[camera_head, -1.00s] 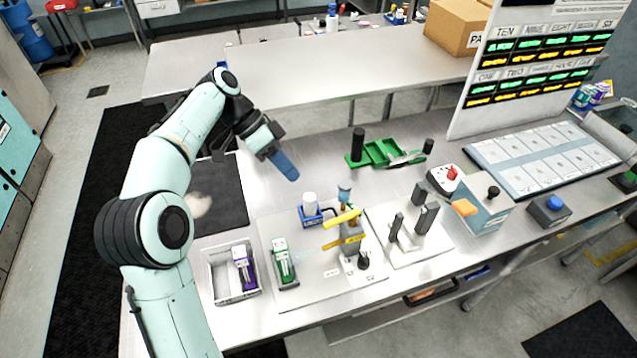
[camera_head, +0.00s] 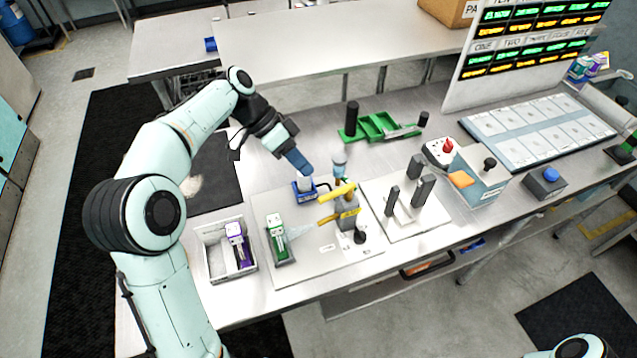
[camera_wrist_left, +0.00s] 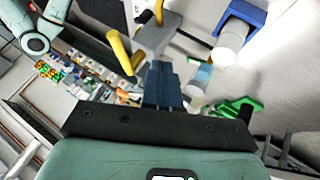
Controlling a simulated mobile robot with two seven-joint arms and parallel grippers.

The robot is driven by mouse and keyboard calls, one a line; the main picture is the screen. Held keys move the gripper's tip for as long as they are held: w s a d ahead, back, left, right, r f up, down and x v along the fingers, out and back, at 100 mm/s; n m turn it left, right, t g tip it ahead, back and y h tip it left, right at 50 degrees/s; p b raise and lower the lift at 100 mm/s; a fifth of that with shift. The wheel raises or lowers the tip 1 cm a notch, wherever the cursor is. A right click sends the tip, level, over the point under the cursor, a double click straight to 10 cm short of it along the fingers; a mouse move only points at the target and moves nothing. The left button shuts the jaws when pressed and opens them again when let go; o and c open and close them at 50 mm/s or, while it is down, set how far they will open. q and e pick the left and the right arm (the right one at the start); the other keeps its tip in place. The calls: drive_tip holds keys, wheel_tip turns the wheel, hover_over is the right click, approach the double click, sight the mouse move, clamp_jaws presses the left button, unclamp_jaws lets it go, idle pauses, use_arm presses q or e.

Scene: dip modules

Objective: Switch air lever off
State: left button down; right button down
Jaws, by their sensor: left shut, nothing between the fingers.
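The yellow lever handle (camera_head: 336,191) sits on top of a grey block fixture (camera_head: 347,209) on a light plate. A yellow nozzle (camera_head: 328,220) lies just below it, and a pale spray spreads from there toward a green module (camera_head: 276,232). My left gripper (camera_head: 301,164) is shut and empty, with its blue fingers pointing down by the white-topped container, up and left of the lever and apart from it. In the left wrist view the shut fingers (camera_wrist_left: 164,72) point toward the fixture, with the yellow handle (camera_wrist_left: 120,52) to their left. My right gripper is out of view.
A white bin (camera_head: 213,268) holds a purple module. Black posts (camera_head: 422,190) rise right of the lever. A green tray (camera_head: 376,126) lies behind.

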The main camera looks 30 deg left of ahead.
sight(337, 193)
use_arm(q)
drive_tip(key=d, duration=0.1)
drive_tip(key=s+d+f, duration=0.1)
drive_tip(key=d, duration=0.3)
drive_tip(key=shift+s+f, duration=0.15)
drive_tip(key=shift+s, duration=0.15)
